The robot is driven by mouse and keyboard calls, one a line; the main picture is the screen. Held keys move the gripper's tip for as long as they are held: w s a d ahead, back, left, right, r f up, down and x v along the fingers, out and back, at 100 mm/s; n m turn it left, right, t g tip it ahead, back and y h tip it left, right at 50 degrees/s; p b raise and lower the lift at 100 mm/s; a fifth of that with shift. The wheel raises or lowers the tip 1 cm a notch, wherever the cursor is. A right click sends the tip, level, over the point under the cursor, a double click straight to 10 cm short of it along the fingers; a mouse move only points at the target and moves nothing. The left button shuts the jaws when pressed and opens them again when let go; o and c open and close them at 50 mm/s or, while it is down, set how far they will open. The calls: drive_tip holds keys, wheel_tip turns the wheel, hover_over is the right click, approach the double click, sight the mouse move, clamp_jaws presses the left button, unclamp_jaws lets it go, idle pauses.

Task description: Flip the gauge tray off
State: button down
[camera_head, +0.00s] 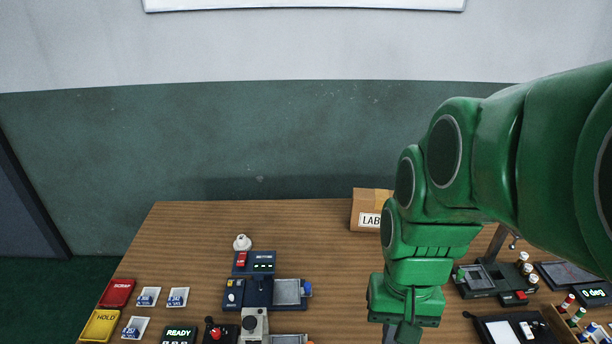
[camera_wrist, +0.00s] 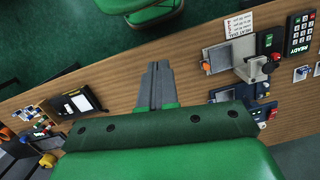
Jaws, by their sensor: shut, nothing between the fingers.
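Several grey trays are in view and I cannot tell which is the gauge tray. One tray (camera_head: 287,291) is on the blue instrument (camera_head: 255,263), with a blue knob at its right. Nearer, a second tray (camera_head: 288,340) beside a pale post (camera_head: 254,324) is cut off by the frame's lower edge; in the wrist view it (camera_wrist: 217,58) shows with an orange knob. A third tray (camera_head: 474,280) is on a dark device at the right. My gripper (camera_wrist: 155,82) is shut and empty, above the wood table, apart from the trays. In the head view its tips are hidden.
Red SCRAP (camera_head: 117,292) and yellow HOLD (camera_head: 101,324) bins stand at the left. A READY keypad (camera_head: 179,335) is at the front. A cardboard box (camera_head: 367,208) stands at the back. Bare wood lies between.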

drive_tip(key=w+f+m+y, duration=0.1)
drive_tip(key=w+f+m, duration=0.4)
drive_tip(key=w, duration=0.5)
drive_tip(key=w+f+m+t+y, duration=0.1)
drive_tip(key=w+f+m, duration=0.3)
drive_tip(key=w, duration=0.7)
drive_tip(key=w+f+m+y, duration=0.1)
drive_tip(key=w+f+m, duration=0.4)
drive_tip(key=w, duration=0.6)
wheel_tip(320, 180, down, 2)
drive_tip(key=shift+w+a+f+m+y, duration=0.15)
drive_tip(key=shift+w+a+m+y, duration=0.05)
drive_tip(key=shift+a+m+y, duration=0.1)
drive_tip(key=shift+f, duration=0.1)
drive_tip(key=x, duration=0.9)
drive_tip(key=shift+w+a+f, duration=0.1)
drive_tip(key=shift+a, duration=0.05)
drive_tip(key=a, duration=0.2)
drive_tip(key=shift+s+a+f, duration=0.2)
drive_tip(key=shift+a+f, duration=0.1)
drive_tip(key=shift+s+a, duration=0.1)
drive_tip(key=shift+a, duration=0.65)
drive_tip(key=shift+a, duration=0.1)
